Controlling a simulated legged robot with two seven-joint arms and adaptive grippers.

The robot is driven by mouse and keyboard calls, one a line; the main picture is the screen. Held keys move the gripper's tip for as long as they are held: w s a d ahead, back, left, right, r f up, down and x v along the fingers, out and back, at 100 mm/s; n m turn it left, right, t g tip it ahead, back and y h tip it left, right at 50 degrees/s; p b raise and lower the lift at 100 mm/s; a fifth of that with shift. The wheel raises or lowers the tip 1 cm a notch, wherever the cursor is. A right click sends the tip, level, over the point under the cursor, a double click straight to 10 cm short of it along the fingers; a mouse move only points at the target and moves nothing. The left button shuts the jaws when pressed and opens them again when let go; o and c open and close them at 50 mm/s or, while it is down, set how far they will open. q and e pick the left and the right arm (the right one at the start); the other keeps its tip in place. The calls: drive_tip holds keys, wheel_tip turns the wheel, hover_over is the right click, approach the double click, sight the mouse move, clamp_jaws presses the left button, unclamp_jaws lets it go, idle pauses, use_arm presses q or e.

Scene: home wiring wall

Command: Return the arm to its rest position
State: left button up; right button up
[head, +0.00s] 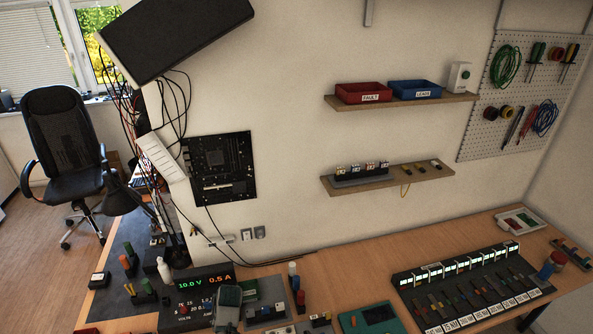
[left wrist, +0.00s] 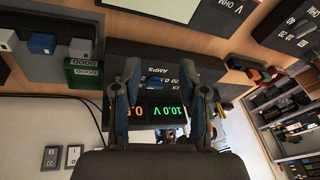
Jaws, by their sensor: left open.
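My left gripper (left wrist: 163,72) is open in the left wrist view, with its two dark fingers apart and nothing seen between them. Behind the fingers is the black power supply (left wrist: 150,60), its display reading 10.0 V and part of the amps figure, upside down. In the head view the power supply (head: 195,301) stands on the bench near the bottom, showing 10.0 V and 0.5 A. A grey-green part of my left gripper (head: 228,303) shows in front of its right side, with its fingertips hard to make out. My right gripper is in neither view.
Two wall shelves, a pegboard (head: 527,85) and a circuit board (head: 219,168) are behind. A dark panel (head: 175,35) hangs upper left.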

use_arm(q)
drive_tip(key=s+a+f+m+t, duration=0.1)
drive_tip(key=s+f+m, duration=0.15)
drive_tip(key=s, duration=0.55)
drive_tip(key=s+a+f+m, duration=0.1)
drive_tip(key=s+f, duration=0.2)
drive_tip(key=s, duration=0.6)
drive_tip(key=s+d+r+m+t+h, duration=0.1)
drive_tip(key=s+d+r+m+h, duration=0.15)
drive_tip(key=s, duration=0.55)
drive_tip(key=s+d+r+m+h, duration=0.1)
drive_tip(key=s+d+r+m, duration=0.15)
drive_tip(key=s, duration=0.55)
wheel_tip(320, 180, down, 30)
drive_tip(key=s+r+g+b, duration=0.1)
drive_tip(key=b, duration=0.3)
drive_tip(key=s+a+f+g+b, duration=0.1)
drive_tip(key=s+a+f+b, duration=0.1)
drive_tip(key=s+f, duration=1.6)
drive_tip(key=shift+a+f+g+b, duration=0.2)
drive_tip(key=shift+f+g+b, duration=0.1)
drive_tip(key=shift+f, duration=0.4)
